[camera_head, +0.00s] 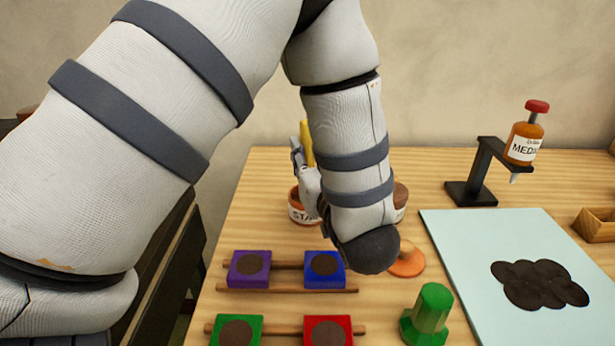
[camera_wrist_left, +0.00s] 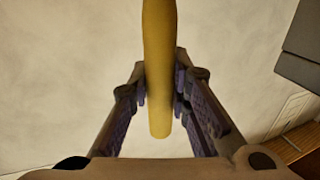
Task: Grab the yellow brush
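The yellow brush (camera_head: 307,142) stands nearly upright near the back of the table in the head view. Its lower part is hidden behind my left gripper (camera_head: 304,162). In the left wrist view, the yellow handle (camera_wrist_left: 158,65) runs between the two fingers of my left gripper (camera_wrist_left: 160,88). The finger pads press against both sides of the handle, with its rounded end toward the camera. An orange-brown jar (camera_head: 298,208) with a white label is below the gripper, partly hidden by my arm. My right gripper is not in view.
Purple (camera_head: 248,269), blue (camera_head: 324,270), green (camera_head: 236,330) and red (camera_head: 327,331) blocks sit on wooden rods in front. A green knob-like piece (camera_head: 427,314), a pale panel (camera_head: 500,245) and a black stand (camera_head: 477,178) holding a bottle (camera_head: 524,140) are to the right.

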